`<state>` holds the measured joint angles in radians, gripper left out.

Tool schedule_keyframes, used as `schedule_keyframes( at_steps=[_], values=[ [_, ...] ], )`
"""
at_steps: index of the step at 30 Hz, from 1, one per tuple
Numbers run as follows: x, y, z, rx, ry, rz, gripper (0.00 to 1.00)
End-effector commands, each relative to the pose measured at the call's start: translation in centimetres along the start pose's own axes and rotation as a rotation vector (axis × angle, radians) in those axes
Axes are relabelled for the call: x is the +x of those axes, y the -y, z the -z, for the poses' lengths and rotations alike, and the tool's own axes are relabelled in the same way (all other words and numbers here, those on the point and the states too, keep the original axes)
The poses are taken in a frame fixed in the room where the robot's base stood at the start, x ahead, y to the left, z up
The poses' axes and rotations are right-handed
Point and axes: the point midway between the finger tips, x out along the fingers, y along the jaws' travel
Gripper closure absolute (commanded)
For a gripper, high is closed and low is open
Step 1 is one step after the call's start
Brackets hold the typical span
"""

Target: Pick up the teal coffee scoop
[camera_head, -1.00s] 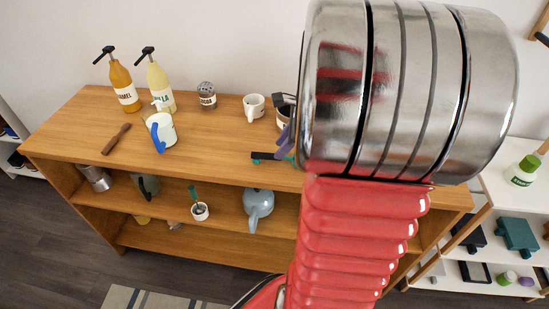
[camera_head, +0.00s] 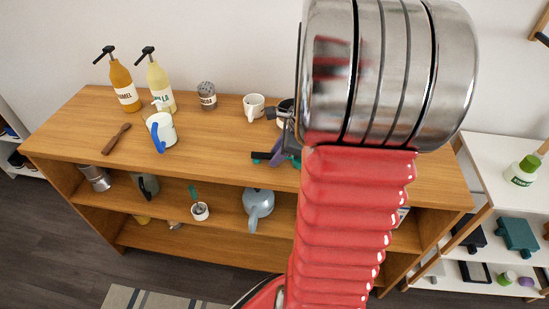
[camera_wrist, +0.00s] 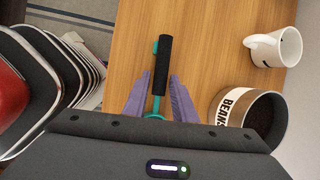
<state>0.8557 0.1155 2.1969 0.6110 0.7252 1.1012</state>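The teal coffee scoop, with a black grip (camera_wrist: 163,65) and a thin teal shaft (camera_wrist: 157,104), lies on the wooden top in the wrist view. Its far teal end is mostly hidden by my gripper body. In the head view its black end (camera_head: 261,155) shows left of my arm. My gripper (camera_wrist: 155,88) is open. Its two purple fingers stand on either side of the scoop's shaft, with a gap on both sides. In the head view my gripper (camera_head: 277,153) is over the scoop, partly hidden by my arm.
A canister labelled BEANS (camera_wrist: 245,115) stands close right of my fingers, with a white mug (camera_wrist: 275,47) beyond it.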

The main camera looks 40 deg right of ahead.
Motion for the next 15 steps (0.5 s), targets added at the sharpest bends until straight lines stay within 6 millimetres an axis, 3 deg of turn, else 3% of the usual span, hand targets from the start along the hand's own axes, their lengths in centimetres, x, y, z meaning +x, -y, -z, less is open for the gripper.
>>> schedule_keyframes(
  at_steps=[10, 15],
  values=[
    [-0.01, 0.0, 0.0, 0.0, 0.0, 0.0, 1.0],
    [-0.02, 0.01, -0.01, 0.0, 0.0, 0.0, 1.0]
  ],
)
